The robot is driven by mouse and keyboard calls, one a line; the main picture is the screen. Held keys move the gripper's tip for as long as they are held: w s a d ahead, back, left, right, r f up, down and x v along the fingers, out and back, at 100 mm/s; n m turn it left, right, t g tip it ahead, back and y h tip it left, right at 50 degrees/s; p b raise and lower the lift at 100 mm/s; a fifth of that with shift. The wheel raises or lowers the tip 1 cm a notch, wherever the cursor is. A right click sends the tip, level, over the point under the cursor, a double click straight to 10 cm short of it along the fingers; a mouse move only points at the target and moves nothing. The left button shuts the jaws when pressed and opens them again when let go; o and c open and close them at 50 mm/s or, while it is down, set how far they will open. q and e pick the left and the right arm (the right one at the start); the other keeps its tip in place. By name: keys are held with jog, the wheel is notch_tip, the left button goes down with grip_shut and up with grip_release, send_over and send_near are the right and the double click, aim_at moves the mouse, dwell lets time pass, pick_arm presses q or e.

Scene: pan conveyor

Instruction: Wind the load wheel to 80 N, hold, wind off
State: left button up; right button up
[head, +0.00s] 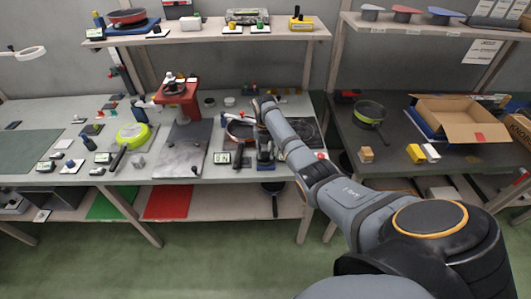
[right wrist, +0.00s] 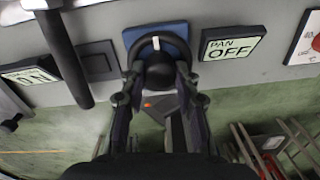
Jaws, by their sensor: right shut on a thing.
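My right gripper (right wrist: 160,84) is shut on a black round knob (right wrist: 159,68) with a white mark, mounted on a blue plate (right wrist: 177,31). One finger is on each side of the knob. In the head view my right gripper (head: 265,157) is at the front of the middle bench, partly hidden by its own arm. A red stand (head: 187,99) with a dark round part on top stands left of it; I cannot tell whether that is the load wheel. No force reading is legible. My left gripper is out of view.
A "PAN OFF" label (right wrist: 232,43) is right of the knob. A dark handle (right wrist: 68,58) crosses the view on its left. A red pan (head: 238,130) sits behind my gripper. The right bench holds an open cardboard box (head: 459,132) and a green-rimmed pan (head: 369,112).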

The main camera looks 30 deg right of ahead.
grip_shut()
